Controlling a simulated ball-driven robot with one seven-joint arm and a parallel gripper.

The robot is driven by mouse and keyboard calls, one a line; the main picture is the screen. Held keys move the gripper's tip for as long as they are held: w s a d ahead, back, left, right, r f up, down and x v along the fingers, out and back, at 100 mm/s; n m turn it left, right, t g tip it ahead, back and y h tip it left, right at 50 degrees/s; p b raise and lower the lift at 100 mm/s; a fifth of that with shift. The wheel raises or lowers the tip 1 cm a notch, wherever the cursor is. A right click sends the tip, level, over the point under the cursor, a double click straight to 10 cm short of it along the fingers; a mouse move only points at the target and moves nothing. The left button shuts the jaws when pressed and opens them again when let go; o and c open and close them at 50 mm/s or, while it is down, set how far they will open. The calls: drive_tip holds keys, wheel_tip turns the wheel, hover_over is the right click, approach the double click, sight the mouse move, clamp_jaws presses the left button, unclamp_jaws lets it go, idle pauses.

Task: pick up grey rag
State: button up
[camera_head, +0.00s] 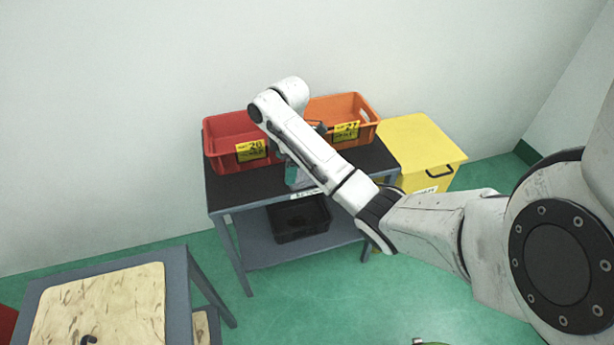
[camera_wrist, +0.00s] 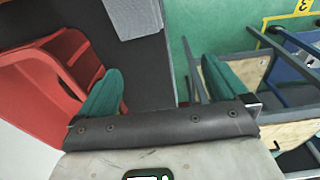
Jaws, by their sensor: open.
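A light grey, cloth-like piece (camera_wrist: 133,18), apparently the grey rag, lies on the black table top at the top of the wrist view, cut off by the picture edge. A small grey patch (camera_head: 302,184) shows near the table's front edge in the head view, partly hidden by my arm. My gripper (camera_wrist: 163,65) is open, its two green fingers wide apart with nothing between them. The grey piece lies beyond the fingertips, apart from them in the picture. In the head view my gripper (camera_head: 291,172) is mostly behind my arm, over the front of the table.
A red bin (camera_head: 222,160) and an orange bin (camera_head: 365,127) stand on the black-topped table (camera_head: 225,193). A black crate (camera_head: 298,236) sits on its lower shelf. A yellow bin (camera_head: 415,140) stands right. A wood-topped table (camera_head: 110,300) is front left, with green floor between.

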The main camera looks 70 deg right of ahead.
drive_tip(key=r, duration=0.2)
hover_over(308, 176)
drive_tip(key=d, duration=0.1)
drive_tip(key=shift+g, duration=0.4)
drive_tip(key=f, duration=0.5)
drive_tip(key=shift+d, duration=0.25)
drive_tip(key=shift+f, duration=2.95)
drive_tip(key=c, duration=1.1)
